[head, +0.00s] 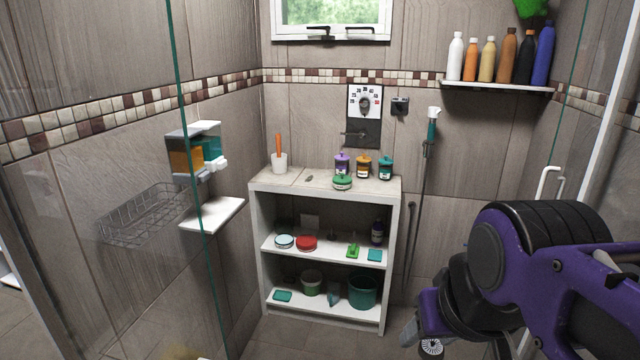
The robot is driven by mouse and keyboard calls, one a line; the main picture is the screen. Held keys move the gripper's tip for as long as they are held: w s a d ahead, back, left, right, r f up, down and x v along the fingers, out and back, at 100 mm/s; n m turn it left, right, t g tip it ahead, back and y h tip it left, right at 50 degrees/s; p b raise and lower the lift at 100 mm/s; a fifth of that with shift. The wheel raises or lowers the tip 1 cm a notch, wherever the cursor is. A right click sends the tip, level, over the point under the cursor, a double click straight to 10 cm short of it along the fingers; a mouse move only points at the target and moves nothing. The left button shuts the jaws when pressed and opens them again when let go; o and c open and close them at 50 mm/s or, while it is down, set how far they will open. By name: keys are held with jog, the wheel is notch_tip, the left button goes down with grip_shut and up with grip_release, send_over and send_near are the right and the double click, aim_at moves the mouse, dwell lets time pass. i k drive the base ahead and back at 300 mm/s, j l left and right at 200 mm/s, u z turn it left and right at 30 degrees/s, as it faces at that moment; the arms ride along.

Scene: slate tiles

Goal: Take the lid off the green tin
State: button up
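A low green tin (342,184) stands on the top of the white shelf unit, near its front edge. A green lid with a small knob appears to sit on it. My gripper (422,338) is at the lower right, in front of and below the shelf top, well apart from the tin. Only a small part of it shows beneath my purple arm, and its fingers are not clear enough to tell open from shut.
A purple jar (342,164), an orange jar (363,168) and a teal jar (386,168) stand close behind the tin. A white cup (279,163) is at the back left. Glass panels flank the view. The left of the shelf unit's top (300,182) is mostly clear.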

aim_at(342, 179)
jog(key=i+l, duration=0.15)
jog(key=i, duration=0.25)
jog(key=i+l, duration=0.15)
jog(key=i, duration=0.25)
jog(key=i+l, duration=0.2)
jog(key=i, duration=0.2)
jog(key=i+l+u, duration=0.1)
jog(key=i, duration=0.3)
